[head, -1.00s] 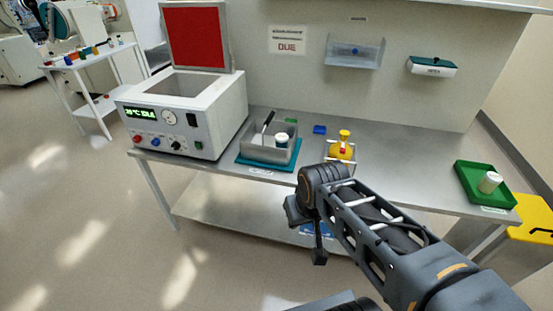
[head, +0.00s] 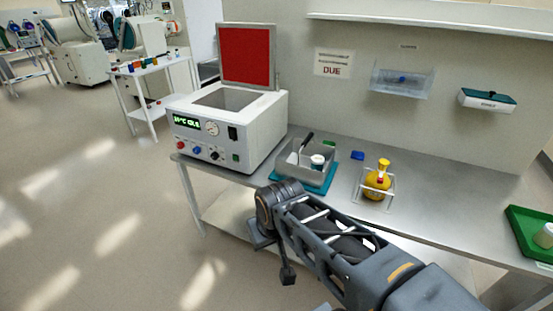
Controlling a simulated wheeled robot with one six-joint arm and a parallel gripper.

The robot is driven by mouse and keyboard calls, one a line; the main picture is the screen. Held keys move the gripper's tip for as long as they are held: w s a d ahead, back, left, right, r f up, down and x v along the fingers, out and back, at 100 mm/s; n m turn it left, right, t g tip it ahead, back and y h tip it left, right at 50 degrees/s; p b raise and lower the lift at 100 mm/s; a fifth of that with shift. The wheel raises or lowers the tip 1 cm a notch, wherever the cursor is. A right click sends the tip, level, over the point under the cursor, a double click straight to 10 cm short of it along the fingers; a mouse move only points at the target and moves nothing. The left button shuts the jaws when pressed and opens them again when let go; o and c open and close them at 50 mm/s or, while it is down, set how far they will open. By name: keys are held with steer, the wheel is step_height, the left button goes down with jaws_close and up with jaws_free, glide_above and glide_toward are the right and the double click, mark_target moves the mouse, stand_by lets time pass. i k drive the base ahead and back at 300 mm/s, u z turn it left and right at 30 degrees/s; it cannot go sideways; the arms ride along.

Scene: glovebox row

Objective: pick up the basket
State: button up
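The basket (head: 292,172) is a grey open-topped bin on the bench. It stands on a teal mat (head: 326,188) and holds a white-lidded jar (head: 317,161) and a black-handled tool (head: 306,143). My gripper (head: 273,262) hangs in front of the bench, below and left of the basket in the picture, apart from it. Its fingers are small and dark, and I cannot tell how far apart they are. My arm passes just below the basket and hides part of the bench's front edge.
A white heater box (head: 262,130) with a raised red-faced lid stands left of the basket. A yellow flask (head: 377,181) in a wire stand and a blue block (head: 357,155) are to the right. A green tray (head: 530,245) is at the far right. Floor at left is clear.

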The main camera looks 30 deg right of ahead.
mark_target(294, 161)
steer(key=u, duration=0.25)
steer(key=i, duration=0.85)
steer(key=z, duration=0.8)
steer(key=i, duration=0.65)
steer(key=z, duration=0.8)
